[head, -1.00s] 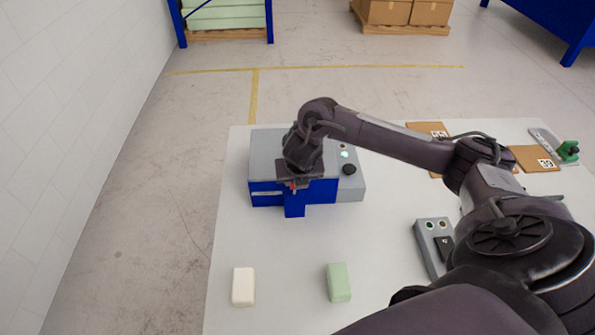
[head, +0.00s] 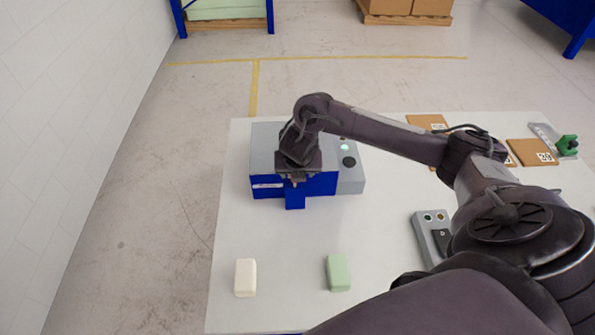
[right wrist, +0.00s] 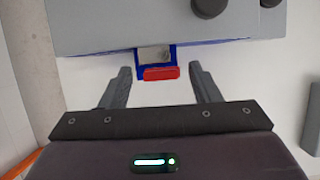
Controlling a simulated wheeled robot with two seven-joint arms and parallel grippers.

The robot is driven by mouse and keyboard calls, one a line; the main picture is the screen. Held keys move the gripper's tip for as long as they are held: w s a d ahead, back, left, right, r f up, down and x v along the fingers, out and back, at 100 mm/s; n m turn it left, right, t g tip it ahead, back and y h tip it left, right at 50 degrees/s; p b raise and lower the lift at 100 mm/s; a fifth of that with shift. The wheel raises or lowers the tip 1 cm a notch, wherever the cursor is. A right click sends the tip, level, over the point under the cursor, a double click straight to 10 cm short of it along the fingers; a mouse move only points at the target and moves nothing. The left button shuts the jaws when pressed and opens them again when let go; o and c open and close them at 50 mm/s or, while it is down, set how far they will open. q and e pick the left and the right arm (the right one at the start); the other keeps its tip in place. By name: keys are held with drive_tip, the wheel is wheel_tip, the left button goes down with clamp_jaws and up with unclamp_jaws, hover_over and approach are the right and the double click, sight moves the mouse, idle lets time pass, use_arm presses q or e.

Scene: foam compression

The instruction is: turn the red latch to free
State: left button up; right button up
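The red latch (right wrist: 161,73) shows in the right wrist view as a short red bar at the front of the grey and blue machine (head: 264,150). It lies crosswise between my right fingertips, with a gap on each side. My right gripper (right wrist: 160,70) is open and touches nothing that I can see. In the head view my right gripper (head: 296,182) is over the machine's blue front, and the latch is hidden there. My left gripper is not in view.
A white block (head: 245,278) and a green block (head: 339,273) lie on the table in front of the machine. A grey control box (head: 429,232) is to the right, close to my arm. Brown boards (head: 428,122) lie at the back right.

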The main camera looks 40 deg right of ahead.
drive_tip(key=shift+s+r, duration=0.1)
drive_tip(key=shift+r, duration=0.15)
drive_tip(key=p+v, duration=0.3)
drive_tip(key=v, duration=0.4)
drive_tip(key=shift+r, duration=0.1)
drive_tip(key=shift+a, duration=0.1)
idle(0.3)
